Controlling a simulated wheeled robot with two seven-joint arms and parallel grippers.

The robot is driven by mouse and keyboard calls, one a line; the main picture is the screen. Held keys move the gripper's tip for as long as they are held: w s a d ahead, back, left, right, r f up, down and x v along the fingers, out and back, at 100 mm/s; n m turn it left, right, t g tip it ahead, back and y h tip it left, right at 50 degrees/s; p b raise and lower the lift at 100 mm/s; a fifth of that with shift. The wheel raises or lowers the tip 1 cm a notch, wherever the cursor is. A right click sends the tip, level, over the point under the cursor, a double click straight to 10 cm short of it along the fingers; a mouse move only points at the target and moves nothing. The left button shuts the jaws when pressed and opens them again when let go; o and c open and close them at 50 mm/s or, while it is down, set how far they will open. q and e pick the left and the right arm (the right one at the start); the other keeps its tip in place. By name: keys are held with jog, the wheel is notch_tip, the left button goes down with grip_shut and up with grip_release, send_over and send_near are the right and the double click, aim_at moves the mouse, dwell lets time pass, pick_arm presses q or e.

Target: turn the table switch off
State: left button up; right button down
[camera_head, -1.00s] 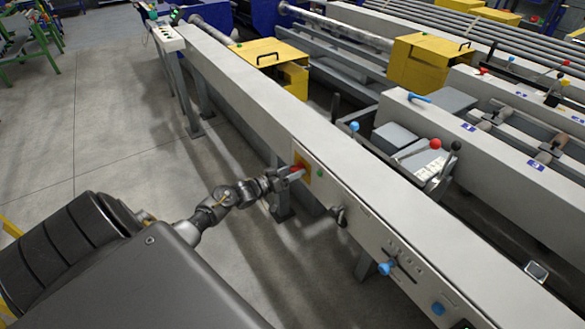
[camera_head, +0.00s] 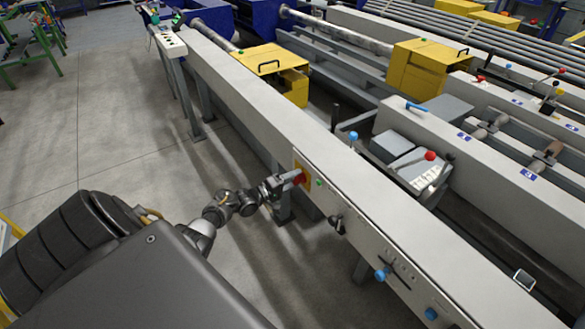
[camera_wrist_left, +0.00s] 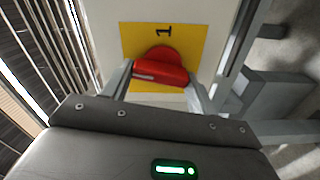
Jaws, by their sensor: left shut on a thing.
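The table switch is a red knob (camera_wrist_left: 160,68) on a yellow plate (camera_wrist_left: 133,38) marked 1, on the side of the long light-grey runout table. In the head view the red knob (camera_head: 299,178) shows beside the gripper tip, and the yellow plate (camera_head: 303,168) is partly hidden. My left gripper (camera_wrist_left: 160,80) has its fingers on either side of the red knob and is shut on it. In the head view the left gripper (camera_head: 288,181) reaches the table side from the left. My right gripper is not in view.
A green button (camera_head: 319,183) sits right of the switch. A black handle (camera_head: 337,224) and blue knobs (camera_head: 382,273) are further along the panel. A yellow box (camera_head: 270,62) stands behind the table.

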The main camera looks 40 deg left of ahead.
pick_arm(q)
jog(key=shift+a+n, duration=0.1)
jog(key=shift+n, duration=1.1)
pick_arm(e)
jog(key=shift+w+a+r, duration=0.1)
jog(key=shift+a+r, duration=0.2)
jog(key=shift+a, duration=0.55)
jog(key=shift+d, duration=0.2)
pick_arm(q)
jog(key=o, duration=1)
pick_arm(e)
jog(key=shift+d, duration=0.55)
pick_arm(q)
jog(key=p+v, duration=0.1)
jog(key=v, duration=0.9)
jog(key=shift+s, duration=0.35)
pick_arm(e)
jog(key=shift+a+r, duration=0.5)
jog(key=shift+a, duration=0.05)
